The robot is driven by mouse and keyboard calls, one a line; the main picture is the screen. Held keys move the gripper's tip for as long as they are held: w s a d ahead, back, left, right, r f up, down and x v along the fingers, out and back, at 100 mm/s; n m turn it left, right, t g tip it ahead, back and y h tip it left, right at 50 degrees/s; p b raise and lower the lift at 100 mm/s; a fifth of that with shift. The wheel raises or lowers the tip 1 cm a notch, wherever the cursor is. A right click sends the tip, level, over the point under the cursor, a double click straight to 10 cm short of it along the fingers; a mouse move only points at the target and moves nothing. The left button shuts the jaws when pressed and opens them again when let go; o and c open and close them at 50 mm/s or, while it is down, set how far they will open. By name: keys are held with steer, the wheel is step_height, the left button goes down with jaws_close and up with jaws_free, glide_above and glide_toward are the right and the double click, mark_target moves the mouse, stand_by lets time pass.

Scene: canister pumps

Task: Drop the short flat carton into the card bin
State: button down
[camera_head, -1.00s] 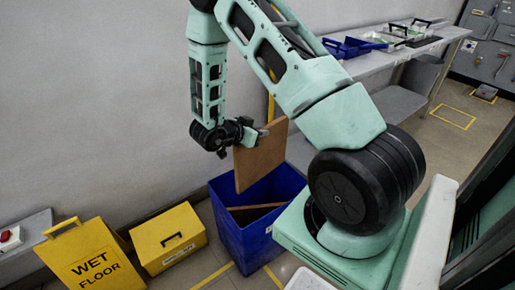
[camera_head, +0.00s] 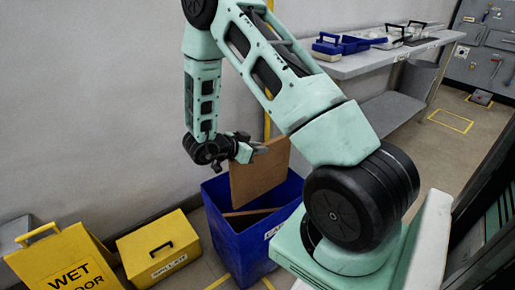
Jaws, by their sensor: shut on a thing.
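My gripper (camera_head: 252,149) is shut on the flat brown carton (camera_head: 258,175) at its upper edge. The carton hangs upright with its broad face toward me. Its lower part is above or just within the opening of the blue card bin (camera_head: 236,246); I cannot tell its exact depth. The bin stands on the floor by the wall, with part of a label on its front, partly covered by my arm. Another brown flat piece (camera_head: 243,213) lies inside the bin.
A yellow wet floor sign (camera_head: 66,262) and a yellow box (camera_head: 160,249) with a black handle stand left of the bin. A grey bench (camera_head: 385,58) along the wall at the back right holds blue and grey trays. Open floor lies beyond, at the right.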

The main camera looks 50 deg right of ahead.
steer(key=c, duration=1.3)
jaws_free()
steer(key=p+v, duration=0.4)
steer(key=v, duration=1.3)
steer(key=shift+a, duration=0.2)
